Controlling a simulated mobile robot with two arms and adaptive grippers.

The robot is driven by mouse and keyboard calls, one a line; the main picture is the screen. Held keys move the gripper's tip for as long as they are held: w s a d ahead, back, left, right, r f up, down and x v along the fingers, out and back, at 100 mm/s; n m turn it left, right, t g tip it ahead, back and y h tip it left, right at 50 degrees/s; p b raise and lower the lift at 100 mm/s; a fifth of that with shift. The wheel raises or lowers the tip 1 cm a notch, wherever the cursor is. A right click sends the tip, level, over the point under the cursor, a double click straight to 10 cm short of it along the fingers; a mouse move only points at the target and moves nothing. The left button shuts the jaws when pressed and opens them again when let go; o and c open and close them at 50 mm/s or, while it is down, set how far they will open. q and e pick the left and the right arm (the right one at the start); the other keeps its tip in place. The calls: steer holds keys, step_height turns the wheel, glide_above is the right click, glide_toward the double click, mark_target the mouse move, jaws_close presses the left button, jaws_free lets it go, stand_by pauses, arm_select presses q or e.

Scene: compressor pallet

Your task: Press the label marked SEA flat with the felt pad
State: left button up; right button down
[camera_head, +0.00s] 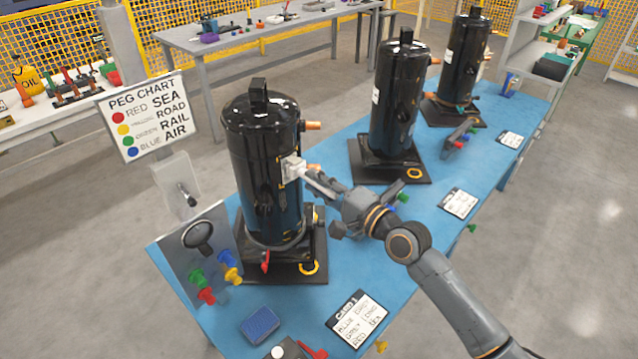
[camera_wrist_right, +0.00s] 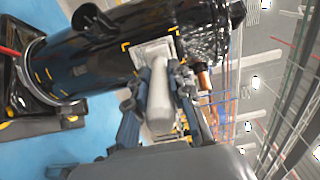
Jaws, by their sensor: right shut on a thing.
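The nearest black compressor (camera_head: 262,165) stands upright on its black base at the near end of the blue table. A pale square label (camera_wrist_right: 152,50) lies against its side between yellow corner marks; its lettering cannot be read. My right gripper (camera_head: 322,184) is at the compressor's right side, shut on a pale grey tool, which seems to be the felt pad (camera_wrist_right: 160,100). The tool's end meets or nearly meets the label; exact contact is hidden. A white patch (camera_head: 292,168) shows there in the head view. My left gripper is not in view.
Two more compressors (camera_head: 396,100) (camera_head: 460,65) stand farther along the table. A peg chart (camera_head: 146,115) pairs red with SEA. Coloured pegs (camera_head: 206,296), a blue block (camera_head: 260,325) and a card (camera_head: 357,318) lie near the front.

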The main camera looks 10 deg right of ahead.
steer(key=shift+w+a, duration=0.2)
steer(key=shift+w, duration=0.05)
stand_by(0.5)
stand_by(0.4)
steer(key=shift+v, duration=1.75)
steer(key=shift+w+f, duration=0.1)
steer(key=shift+w, duration=0.05)
steer(key=shift+w+a+f, duration=0.65)
steer(key=shift+w+a, duration=0.1)
steer(key=shift+w, duration=0.15)
steer(key=shift+w+a, duration=0.25)
steer(key=shift+w, duration=0.15)
steer(key=shift+s+d, duration=0.1)
